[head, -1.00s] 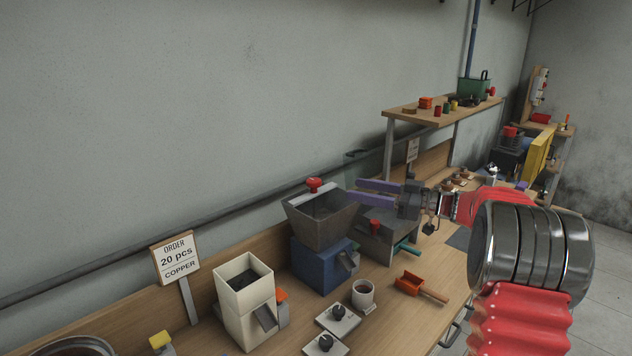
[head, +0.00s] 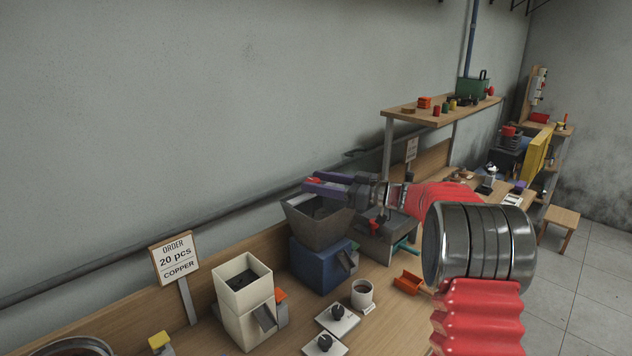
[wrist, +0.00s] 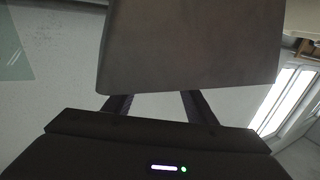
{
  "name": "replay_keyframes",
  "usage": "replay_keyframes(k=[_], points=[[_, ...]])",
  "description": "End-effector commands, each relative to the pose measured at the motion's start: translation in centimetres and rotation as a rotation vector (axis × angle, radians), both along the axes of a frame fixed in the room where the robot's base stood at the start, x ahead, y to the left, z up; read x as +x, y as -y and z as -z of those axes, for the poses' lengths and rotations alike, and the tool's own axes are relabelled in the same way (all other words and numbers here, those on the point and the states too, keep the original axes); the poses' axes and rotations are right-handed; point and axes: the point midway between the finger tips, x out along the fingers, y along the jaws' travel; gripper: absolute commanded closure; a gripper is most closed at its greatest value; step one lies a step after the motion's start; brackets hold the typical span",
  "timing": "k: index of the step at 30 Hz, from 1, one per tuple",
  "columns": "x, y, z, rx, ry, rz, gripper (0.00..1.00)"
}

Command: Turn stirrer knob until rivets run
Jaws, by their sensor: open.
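The red stirrer knob (head: 313,180) sits on top of the grey hopper (head: 318,228), which stands on a blue base. Only a small piece of the knob shows, between the purple fingers. My gripper (head: 309,182) is open, with its fingertips at the knob, one finger on each side in the head view. I cannot tell whether they touch it. In the wrist view, a large plain grey surface, probably the hopper wall (wrist: 195,45), hides the fingertips and the knob. I see no rivets moving.
A white cup (head: 362,293) stands in front of the hopper's spout. Two black dials on pale plates (head: 337,319) lie nearer. A cream bin (head: 243,290) and an order sign (head: 174,258) are left. A second grey hopper (head: 385,242) and an orange scoop (head: 408,282) are right.

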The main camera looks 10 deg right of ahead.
Motion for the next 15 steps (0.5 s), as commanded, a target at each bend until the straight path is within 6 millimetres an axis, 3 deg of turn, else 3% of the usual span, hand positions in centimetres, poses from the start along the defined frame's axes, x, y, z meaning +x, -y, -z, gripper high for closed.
replay_keyframes(k=[6, 15], points=[[1.0, -1.5, 0.0, -0.001, 0.001, -0.001, 0.49], [1.1, -1.7, 0.0, -0.001, 0.001, -0.001, 0.49]])
